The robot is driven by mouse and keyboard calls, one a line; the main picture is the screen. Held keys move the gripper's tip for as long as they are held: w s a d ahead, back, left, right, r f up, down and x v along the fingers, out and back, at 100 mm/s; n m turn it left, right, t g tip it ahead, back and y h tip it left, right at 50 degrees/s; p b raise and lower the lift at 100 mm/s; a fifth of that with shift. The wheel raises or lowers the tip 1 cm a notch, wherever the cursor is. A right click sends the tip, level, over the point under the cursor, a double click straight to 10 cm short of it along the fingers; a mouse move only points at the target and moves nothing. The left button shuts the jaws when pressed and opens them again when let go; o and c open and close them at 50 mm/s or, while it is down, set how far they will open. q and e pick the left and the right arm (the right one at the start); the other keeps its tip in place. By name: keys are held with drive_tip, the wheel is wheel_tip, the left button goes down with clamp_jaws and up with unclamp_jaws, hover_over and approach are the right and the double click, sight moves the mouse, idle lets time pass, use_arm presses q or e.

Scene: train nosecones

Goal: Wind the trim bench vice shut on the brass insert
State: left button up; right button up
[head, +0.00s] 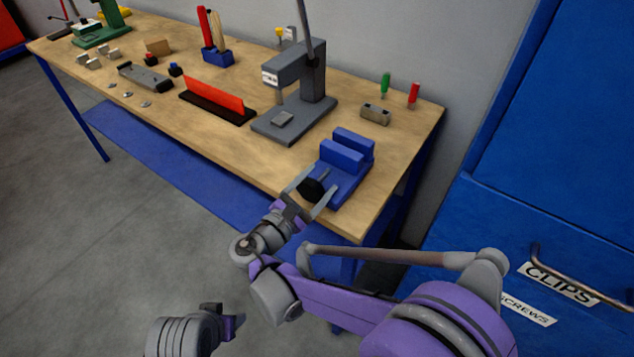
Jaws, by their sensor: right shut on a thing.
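The blue bench vice (343,157) stands at the near right end of the wooden bench, its two blue jaw blocks facing each other with a narrow gap. A black round knob (311,190) sits at the front of the vice. My right gripper (318,193) is shut on this knob, one finger on each side of it. I cannot make out a brass insert between the jaws; the front block hides most of the gap. Part of my left arm shows at the bottom, with its gripper (234,326) low and away from the bench; its fingers are not clear.
A grey press (300,90) stands behind and left of the vice. A grey block (376,114) and green (385,84) and red (414,93) handles are behind it. A red strip in a dark holder (214,95) lies further left. Blue drawers (560,220) stand at right.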

idle(0.4)
drive_tip(key=o, duration=1.3)
